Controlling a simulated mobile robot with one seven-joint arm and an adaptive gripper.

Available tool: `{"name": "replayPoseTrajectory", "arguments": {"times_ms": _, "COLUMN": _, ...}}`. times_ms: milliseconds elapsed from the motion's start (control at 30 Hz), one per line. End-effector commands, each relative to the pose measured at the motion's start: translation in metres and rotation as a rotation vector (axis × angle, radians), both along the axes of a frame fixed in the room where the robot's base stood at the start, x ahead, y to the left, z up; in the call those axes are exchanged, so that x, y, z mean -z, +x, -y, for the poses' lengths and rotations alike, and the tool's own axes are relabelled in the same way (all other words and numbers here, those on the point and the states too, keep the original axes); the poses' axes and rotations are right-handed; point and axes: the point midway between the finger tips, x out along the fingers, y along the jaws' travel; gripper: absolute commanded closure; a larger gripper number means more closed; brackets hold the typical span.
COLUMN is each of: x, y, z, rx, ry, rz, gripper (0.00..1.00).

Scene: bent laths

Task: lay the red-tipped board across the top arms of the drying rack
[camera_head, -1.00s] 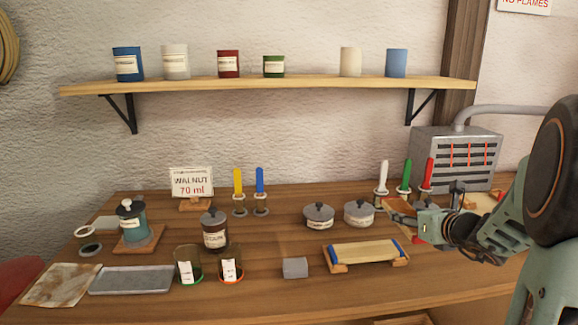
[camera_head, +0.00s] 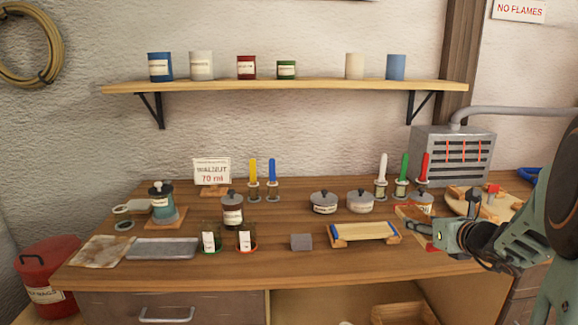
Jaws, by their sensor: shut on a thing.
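My gripper (camera_head: 438,236) is at the right of the bench, shut on a wooden board (camera_head: 410,216). A red end (camera_head: 431,247) shows at the board's near side, beside the jaws. The board looks tilted to the camera; the jaws and wrist hide part of it. A low wooden stand (camera_head: 397,238) just left of my gripper carries a pale board with blue ends (camera_head: 362,231). I cannot make out a drying rack with top arms for certain.
A grey slatted box (camera_head: 453,157) with red bars and a pipe stands behind my gripper. A round wooden piece (camera_head: 460,207) with knobs lies at right. Lidded pots (camera_head: 324,203), brushes in jars (camera_head: 404,175) and a grey block (camera_head: 301,242) stand near. The front middle is mostly clear.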

Motion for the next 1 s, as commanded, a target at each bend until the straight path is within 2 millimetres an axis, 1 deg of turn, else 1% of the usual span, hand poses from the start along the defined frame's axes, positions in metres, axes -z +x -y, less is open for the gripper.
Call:
{"name": "replayPoseTrajectory", "arguments": {"times_ms": 33, "x": 0.011, "y": -0.002, "z": -0.011, "rx": -0.045, "ry": 0.004, "rz": -0.004, "gripper": 0.85}}
{"name": "replayPoseTrajectory", "arguments": {"times_ms": 167, "x": 0.03, "y": -0.008, "z": -0.038, "rx": -0.159, "ry": 0.004, "rz": -0.004, "gripper": 0.85}}
{"name": "replayPoseTrajectory", "arguments": {"times_ms": 267, "x": 0.049, "y": -0.017, "z": -0.065, "rx": -0.273, "ry": 0.005, "rz": -0.005, "gripper": 0.85}}
{"name": "replayPoseTrajectory", "arguments": {"times_ms": 433, "x": 0.08, "y": -0.044, "z": -0.12, "rx": -0.502, "ry": 0.007, "rz": -0.004, "gripper": 0.85}}
{"name": "replayPoseTrajectory", "arguments": {"times_ms": 500, "x": 0.09, "y": -0.057, "z": -0.14, "rx": -0.589, "ry": 0.006, "rz": -0.003, "gripper": 0.85}}
{"name": "replayPoseTrajectory", "arguments": {"times_ms": 600, "x": 0.099, "y": -0.075, "z": -0.164, "rx": -0.693, "ry": 0.005, "rz": -0.001, "gripper": 0.85}}
{"name": "replayPoseTrajectory", "arguments": {"times_ms": 700, "x": 0.106, "y": -0.092, "z": -0.182, "rx": -0.774, "ry": 0.004, "rz": -0.002, "gripper": 0.85}}
{"name": "replayPoseTrajectory", "arguments": {"times_ms": 867, "x": 0.114, "y": -0.116, "z": -0.205, "rx": -0.884, "ry": 0.002, "rz": -0.001, "gripper": 0.85}}
{"name": "replayPoseTrajectory", "arguments": {"times_ms": 900, "x": 0.108, "y": -0.116, "z": -0.205, "rx": -0.886, "ry": 0.001, "rz": 0.0, "gripper": 0.85}}
{"name": "replayPoseTrajectory", "arguments": {"times_ms": 1000, "x": 0.101, "y": -0.115, "z": -0.204, "rx": -0.881, "ry": 0.002, "rz": 0.0, "gripper": 0.85}}
